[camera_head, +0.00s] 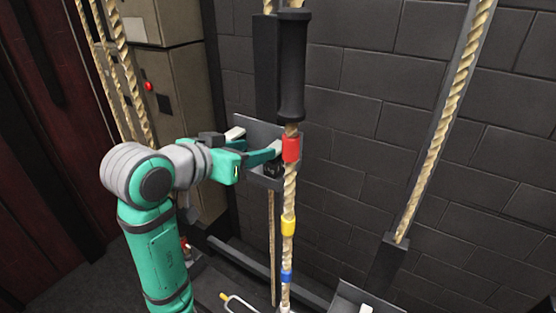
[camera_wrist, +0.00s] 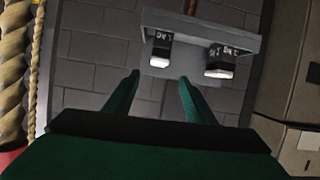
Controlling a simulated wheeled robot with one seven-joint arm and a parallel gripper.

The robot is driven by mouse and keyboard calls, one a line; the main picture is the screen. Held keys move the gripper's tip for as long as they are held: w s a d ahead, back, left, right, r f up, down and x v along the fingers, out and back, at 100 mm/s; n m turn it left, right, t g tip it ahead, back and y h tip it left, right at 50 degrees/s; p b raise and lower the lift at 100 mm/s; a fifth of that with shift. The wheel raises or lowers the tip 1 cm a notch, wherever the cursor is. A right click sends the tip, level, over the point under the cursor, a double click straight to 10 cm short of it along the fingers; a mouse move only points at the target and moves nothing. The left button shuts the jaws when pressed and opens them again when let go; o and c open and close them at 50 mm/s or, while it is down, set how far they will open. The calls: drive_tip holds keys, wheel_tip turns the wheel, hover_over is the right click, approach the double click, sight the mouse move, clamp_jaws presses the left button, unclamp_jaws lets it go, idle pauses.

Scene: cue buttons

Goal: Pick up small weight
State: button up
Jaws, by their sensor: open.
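Weights sit on a grey metal tray (camera_wrist: 200,25) in the wrist view. One dark weight with a white end and an upside-down label (camera_wrist: 161,50) is at the left. A pair of similar dark weights (camera_wrist: 219,62) stands close together at the right. I cannot tell which is the small one. My gripper (camera_wrist: 160,76) is open and empty, its green fingers apart, pointing toward the left weight. In the head view my gripper (camera_head: 272,152) is at the tray (camera_head: 262,128); a dark weight (camera_head: 273,168) shows just under the fingers, and the arm hides part of the tray.
A thick rope with a black handle (camera_head: 291,65) and red (camera_head: 291,149), yellow (camera_head: 288,226) and blue bands hangs right beside my fingertips. Another rope (camera_head: 445,130) runs at the right. A cabinet with a red button (camera_head: 149,86) stands behind my arm. A brick wall (camera_head: 370,150) lies behind.

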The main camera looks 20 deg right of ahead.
sight(276, 146)
drive_tip(key=shift+m, duration=0.3)
drive_tip(key=shift+x, duration=5.2)
drive_tip(key=shift+s+f, duration=0.1)
clamp_jaws()
